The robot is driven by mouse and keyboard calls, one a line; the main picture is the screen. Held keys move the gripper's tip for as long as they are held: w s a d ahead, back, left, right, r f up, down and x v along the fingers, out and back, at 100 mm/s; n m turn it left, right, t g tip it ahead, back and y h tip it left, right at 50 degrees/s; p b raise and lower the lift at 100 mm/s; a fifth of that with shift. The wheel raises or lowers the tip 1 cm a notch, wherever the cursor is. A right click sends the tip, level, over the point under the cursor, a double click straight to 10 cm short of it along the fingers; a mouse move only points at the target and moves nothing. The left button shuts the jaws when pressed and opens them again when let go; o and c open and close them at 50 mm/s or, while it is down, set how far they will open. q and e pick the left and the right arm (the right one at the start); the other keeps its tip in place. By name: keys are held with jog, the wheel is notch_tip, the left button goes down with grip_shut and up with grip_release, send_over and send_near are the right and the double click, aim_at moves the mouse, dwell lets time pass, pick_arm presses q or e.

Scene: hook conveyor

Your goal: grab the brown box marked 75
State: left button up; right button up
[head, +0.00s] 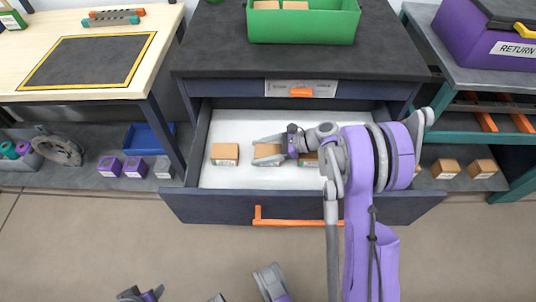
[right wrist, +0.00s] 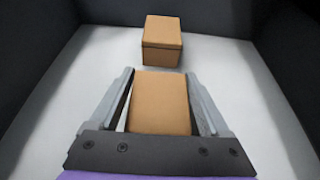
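Inside the open white-bottomed drawer (head: 215,122) several brown boxes stand in a row. One brown box (head: 224,154) stands at the left. A second brown box (head: 267,150) lies between the fingers of my right gripper (head: 260,151). Part of a third (head: 308,158) shows behind my arm. In the right wrist view my right gripper (right wrist: 160,75) is open around the near box (right wrist: 160,100), with slim gaps beside it; the left box (right wrist: 162,40) stands beyond the fingertips. Number 75 cannot be read on any box. My left gripper is not clearly recognisable at the bottom edge.
The drawer's walls and front with an orange handle (head: 300,221) surround the boxes. A green bin (head: 303,27) stands on the cabinet top (head: 220,55). More brown boxes (head: 445,168) sit on a lower shelf at right. A purple return bin (head: 465,40) is at upper right.

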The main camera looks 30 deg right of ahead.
jog(key=c, duration=1)
